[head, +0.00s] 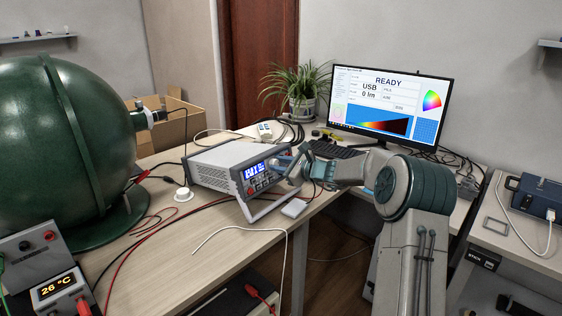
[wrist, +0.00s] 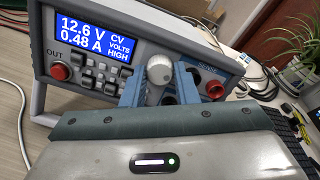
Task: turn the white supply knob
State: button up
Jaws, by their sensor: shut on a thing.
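The white supply knob (wrist: 159,70) is on the front panel of the power supply, in the middle of the wrist view. My gripper (wrist: 160,82) has its two blue fingers on either side of the knob and is shut on it. The power supply (head: 212,162) stands on the bench, and its lit display (wrist: 93,38) reads 12.6 V, 0.48 A, CV, VOLTS HIGH. In the head view my gripper (head: 284,163) is at the right part of the front panel and hides the knob.
A large green sphere (head: 60,140) stands on the bench at the left. Red and black cables lie on the bench. A monitor (head: 390,105) reads READY, 0 lm.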

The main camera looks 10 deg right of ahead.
jog(key=shift+m, duration=0.4)
jog(key=o, duration=1)
jog(key=shift+r, duration=0.15)
jog(key=shift+d, duration=0.1)
